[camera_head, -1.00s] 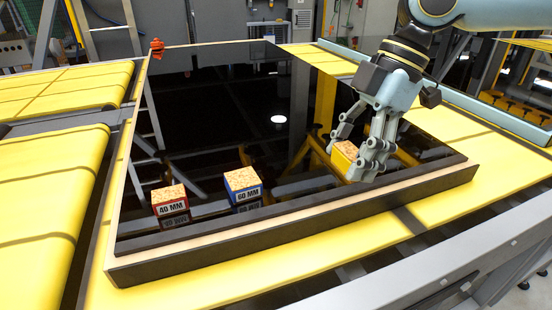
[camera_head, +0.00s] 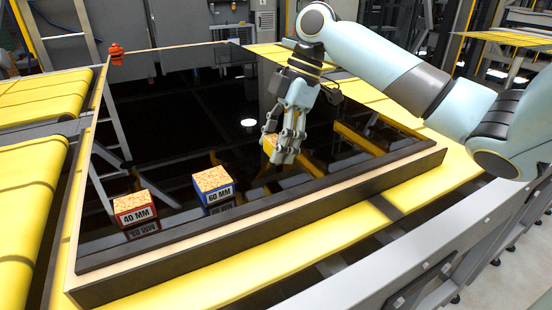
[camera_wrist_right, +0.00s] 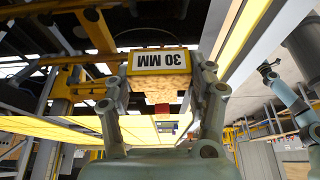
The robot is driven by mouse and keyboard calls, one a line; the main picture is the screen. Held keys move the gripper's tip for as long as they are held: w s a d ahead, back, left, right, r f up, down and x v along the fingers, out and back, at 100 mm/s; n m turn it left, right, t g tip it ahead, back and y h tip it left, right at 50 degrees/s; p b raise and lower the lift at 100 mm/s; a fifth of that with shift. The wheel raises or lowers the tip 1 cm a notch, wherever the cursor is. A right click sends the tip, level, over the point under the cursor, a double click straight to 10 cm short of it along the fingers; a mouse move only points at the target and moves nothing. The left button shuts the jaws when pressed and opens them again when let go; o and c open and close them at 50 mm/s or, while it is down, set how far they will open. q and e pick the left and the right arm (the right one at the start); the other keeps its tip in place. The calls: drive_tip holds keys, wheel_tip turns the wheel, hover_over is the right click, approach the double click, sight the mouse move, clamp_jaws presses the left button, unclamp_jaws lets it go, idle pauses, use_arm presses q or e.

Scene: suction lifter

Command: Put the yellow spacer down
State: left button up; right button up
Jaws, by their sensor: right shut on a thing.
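The yellow spacer, marked 30 MM with a chipboard face, is in my right gripper (camera_head: 280,146). In the head view only part of the yellow spacer (camera_head: 268,143) shows beside the fingers. In the right wrist view the spacer (camera_wrist_right: 160,64) sits between both fingers, its label upside down. The gripper is over the dark glossy panel (camera_head: 190,120), right of the blue 60 MM spacer (camera_head: 213,186) and apart from it. I cannot tell whether the yellow spacer touches the panel. The red 40 MM spacer (camera_head: 134,212) stands further left.
A raised frame edge (camera_head: 270,232) runs around the panel. A small orange-red object (camera_head: 117,54) sits at its far left corner. Yellow conveyor belts (camera_head: 30,200) lie to the left. The panel behind and right of the standing spacers is clear.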

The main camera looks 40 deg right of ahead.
sight(277, 174)
wheel_tip(277, 174, down, 3)
drive_tip(key=shift+s+f+p, duration=0.1)
drive_tip(key=shift+p, duration=0.25)
drive_tip(key=shift+f, duration=0.35)
use_arm(q)
drive_tip(key=shift+s+r, duration=0.3)
drive_tip(key=shift+s, duration=0.5)
use_arm(e)
drive_tip(key=shift+f, duration=0.1)
use_arm(q)
drive_tip(key=shift+f, duration=0.1)
use_arm(e)
drive_tip(key=shift+f, duration=0.15)
drive_tip(key=o, duration=1.2)
use_arm(q)
drive_tip(key=shift+w, duration=0.15)
